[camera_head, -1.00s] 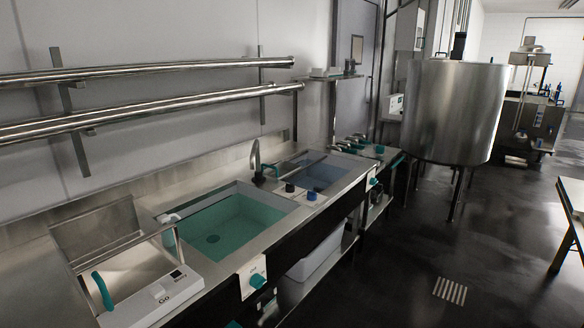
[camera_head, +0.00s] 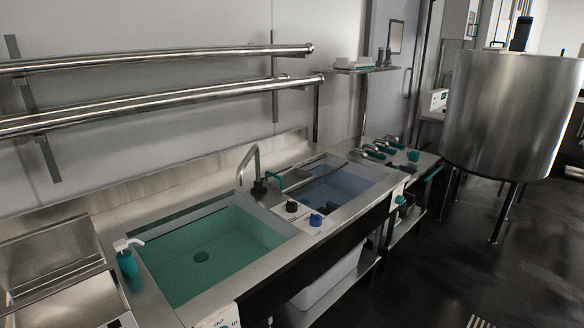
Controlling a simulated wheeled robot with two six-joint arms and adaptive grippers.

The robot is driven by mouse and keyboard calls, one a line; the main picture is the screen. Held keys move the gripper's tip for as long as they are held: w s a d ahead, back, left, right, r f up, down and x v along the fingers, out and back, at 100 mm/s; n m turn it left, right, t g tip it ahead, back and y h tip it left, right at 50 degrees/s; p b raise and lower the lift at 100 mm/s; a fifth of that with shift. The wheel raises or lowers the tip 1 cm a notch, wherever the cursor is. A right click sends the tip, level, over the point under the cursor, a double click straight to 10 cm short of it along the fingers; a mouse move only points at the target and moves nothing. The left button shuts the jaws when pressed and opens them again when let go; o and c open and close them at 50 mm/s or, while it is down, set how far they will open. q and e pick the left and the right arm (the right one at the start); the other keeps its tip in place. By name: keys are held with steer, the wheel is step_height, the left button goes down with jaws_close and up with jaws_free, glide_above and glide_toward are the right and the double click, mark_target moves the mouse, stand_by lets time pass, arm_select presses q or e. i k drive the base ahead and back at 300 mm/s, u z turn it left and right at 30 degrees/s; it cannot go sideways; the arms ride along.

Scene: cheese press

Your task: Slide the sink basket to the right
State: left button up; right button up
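Two sinks are set in the steel counter: a left basin with a green interior (camera_head: 210,258) and a right basin with a bluish interior (camera_head: 350,186). A teal handle (camera_head: 291,179) shows at the left end of the right basin, beside the faucet (camera_head: 248,165). It seems to belong to the sink basket, whose outline is hard to make out. Some small dark items, too unclear to name, lie in the right basin. Neither of my grippers is in view.
A soap dispenser (camera_head: 127,263) stands left of the green basin. Black and blue knobs (camera_head: 316,220) sit between the basins. Two wall pipes (camera_head: 180,101) run above the counter. A large steel vat (camera_head: 510,112) stands at the right.

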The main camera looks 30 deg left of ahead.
mark_target(289, 178)
steer(key=i, duration=2.6)
steer(key=u, duration=0.5)
